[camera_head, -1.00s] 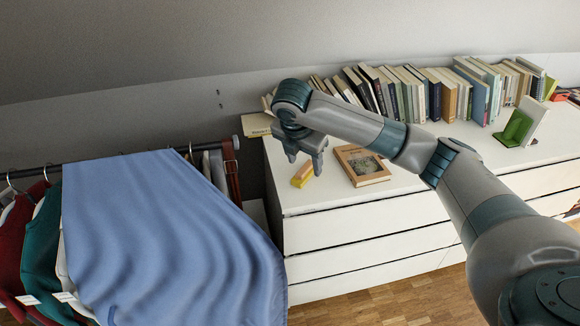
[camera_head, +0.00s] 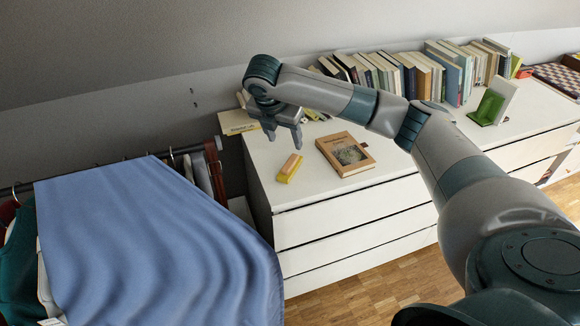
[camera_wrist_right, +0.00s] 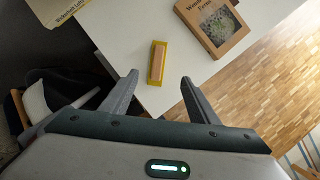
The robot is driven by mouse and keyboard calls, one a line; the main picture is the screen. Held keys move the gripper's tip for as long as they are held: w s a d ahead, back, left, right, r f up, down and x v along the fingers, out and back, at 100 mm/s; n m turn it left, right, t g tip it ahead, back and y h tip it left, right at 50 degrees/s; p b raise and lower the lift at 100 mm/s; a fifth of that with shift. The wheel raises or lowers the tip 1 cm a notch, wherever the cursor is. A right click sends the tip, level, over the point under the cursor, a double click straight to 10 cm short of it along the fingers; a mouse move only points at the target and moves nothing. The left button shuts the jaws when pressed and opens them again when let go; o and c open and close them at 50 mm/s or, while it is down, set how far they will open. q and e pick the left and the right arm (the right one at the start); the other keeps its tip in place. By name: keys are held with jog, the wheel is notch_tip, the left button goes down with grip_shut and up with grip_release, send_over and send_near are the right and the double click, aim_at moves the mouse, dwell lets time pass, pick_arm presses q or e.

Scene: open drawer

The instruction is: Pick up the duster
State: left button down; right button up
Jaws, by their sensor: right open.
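The duster (camera_head: 289,168) is a small yellow block with a pinkish-tan top. It lies on the white dresser top near its left front corner. It also shows in the right wrist view (camera_wrist_right: 157,63), ahead of the fingertips and roughly between their lines. My right gripper (camera_head: 285,140) is open and empty, above the dresser and just behind the duster in the head view. Its two fingers show apart in the right wrist view (camera_wrist_right: 159,80). Nothing is between them. My left gripper is not in view.
A brown book (camera_head: 345,154) lies flat to the right of the duster. A row of books (camera_head: 400,72) stands along the back of the dresser (camera_head: 300,215). A blue cloth (camera_head: 150,240) hangs on a clothes rail at left. Another book (camera_head: 238,121) lies at the back left corner.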

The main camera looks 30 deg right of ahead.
jog(key=p, duration=0.1)
send_over(290, 162)
jog(key=s+a, duration=0.1)
jog(key=f, duration=0.8)
jog(key=shift+s+a, duration=0.15)
jog(key=shift+s, duration=0.05)
jog(key=shift+w+f, duration=0.1)
jog(key=shift+f, duration=0.25)
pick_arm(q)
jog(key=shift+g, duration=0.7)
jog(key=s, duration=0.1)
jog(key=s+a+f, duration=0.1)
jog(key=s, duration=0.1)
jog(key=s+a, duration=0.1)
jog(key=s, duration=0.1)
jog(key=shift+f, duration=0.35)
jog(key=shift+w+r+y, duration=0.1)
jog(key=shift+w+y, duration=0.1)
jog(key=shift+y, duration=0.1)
